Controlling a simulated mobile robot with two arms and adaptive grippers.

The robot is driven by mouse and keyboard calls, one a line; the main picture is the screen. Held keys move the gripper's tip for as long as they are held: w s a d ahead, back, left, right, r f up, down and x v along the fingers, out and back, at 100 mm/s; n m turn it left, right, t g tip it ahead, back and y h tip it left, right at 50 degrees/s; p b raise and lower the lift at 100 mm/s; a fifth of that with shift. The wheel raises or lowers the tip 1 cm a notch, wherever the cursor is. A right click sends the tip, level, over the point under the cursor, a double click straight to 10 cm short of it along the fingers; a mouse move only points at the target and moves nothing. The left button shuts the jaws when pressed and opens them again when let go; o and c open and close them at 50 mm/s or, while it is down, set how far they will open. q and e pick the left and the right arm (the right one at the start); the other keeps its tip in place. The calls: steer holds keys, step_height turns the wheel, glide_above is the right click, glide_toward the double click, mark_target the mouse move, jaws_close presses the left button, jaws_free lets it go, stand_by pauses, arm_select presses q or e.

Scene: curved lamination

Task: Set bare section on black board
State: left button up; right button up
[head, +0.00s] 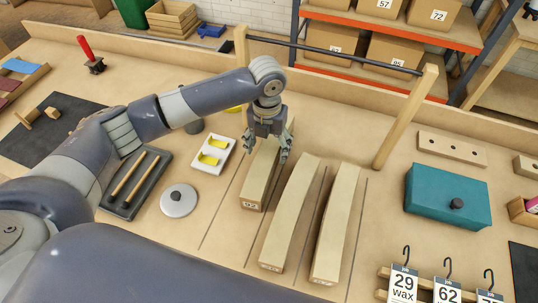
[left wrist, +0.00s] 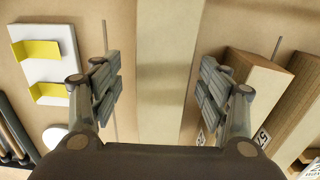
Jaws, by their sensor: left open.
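Three long pale wooden sections lie side by side: a left one (head: 259,178) with an end label that looks like 92, a middle one (head: 290,213) and a right one (head: 334,222). My left gripper (head: 268,150) is open over the far part of the left section. In the left wrist view, that section (left wrist: 165,65) runs between the spread fingers (left wrist: 158,85), with gaps on both sides. A black board (head: 48,132) lies at the far left with small wooden pieces on it. Another dark board (head: 524,268) shows partly at the right edge. My right gripper is out of view.
Left of the sections are a white tray (head: 224,160) with yellow pieces, a white round disc (head: 178,201) and a dark tray (head: 118,205) with wooden-handled tools. A teal box (head: 447,196) and hanging number tags (head: 404,284) are right. A wooden post (head: 405,117) rises behind.

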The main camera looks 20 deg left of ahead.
mark_target(268, 150)
arm_select(q)
steer(key=f, duration=0.2)
steer(key=shift+s+d+f, duration=0.15)
steer(key=shift+s+f, duration=0.1)
steer(key=shift+f, duration=0.6)
steer(key=c, duration=1.3)
steer(key=shift+w+r, duration=0.1)
jaws_close()
steer(key=shift+r, duration=0.1)
